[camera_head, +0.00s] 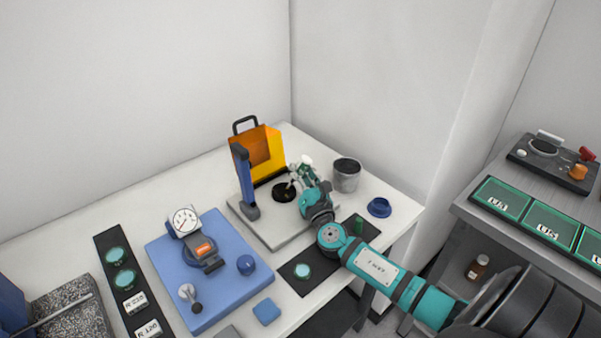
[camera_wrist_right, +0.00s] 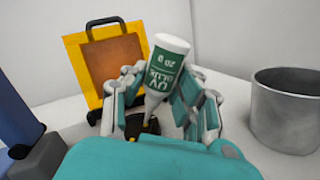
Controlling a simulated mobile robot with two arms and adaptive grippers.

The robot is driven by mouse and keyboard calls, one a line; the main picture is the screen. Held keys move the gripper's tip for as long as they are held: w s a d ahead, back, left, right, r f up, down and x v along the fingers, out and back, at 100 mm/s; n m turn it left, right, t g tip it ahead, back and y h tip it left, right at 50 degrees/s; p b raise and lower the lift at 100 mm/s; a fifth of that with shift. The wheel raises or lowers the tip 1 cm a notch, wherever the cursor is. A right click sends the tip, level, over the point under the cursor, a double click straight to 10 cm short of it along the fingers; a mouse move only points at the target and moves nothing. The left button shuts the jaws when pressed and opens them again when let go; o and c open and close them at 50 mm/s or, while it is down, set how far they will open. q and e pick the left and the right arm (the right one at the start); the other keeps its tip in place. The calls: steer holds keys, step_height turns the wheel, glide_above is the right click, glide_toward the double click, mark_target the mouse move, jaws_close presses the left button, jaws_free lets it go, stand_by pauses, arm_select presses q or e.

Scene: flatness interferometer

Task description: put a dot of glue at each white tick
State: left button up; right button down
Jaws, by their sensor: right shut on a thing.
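My right gripper (camera_head: 303,178) is shut on a white and green bottle (camera_wrist_right: 165,70) labelled UV glue. The bottle's pale nozzle points down. It is tilted a little, and its white end also shows in the head view (camera_head: 305,161). The nozzle tip is over or at a round black holder (camera_head: 284,192) on the light grey base plate (camera_head: 270,232). The gripper's fingers hide part of the holder in the right wrist view, so I cannot tell whether the tip touches. White ticks are too small or hidden to make out. My left gripper is out of view.
An orange shield with a black handle (camera_head: 262,145) and a blue upright (camera_head: 243,180) stand behind and left of the holder. A grey metal cup (camera_head: 346,175) and a blue ring (camera_head: 379,207) are at right. A blue plate with a dial gauge (camera_head: 184,221) is left.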

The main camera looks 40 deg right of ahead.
mark_target(300, 163)
steer(key=shift+r, duration=0.15)
steer(key=shift+r+p, duration=1.5)
steer(key=shift+r, duration=0.15)
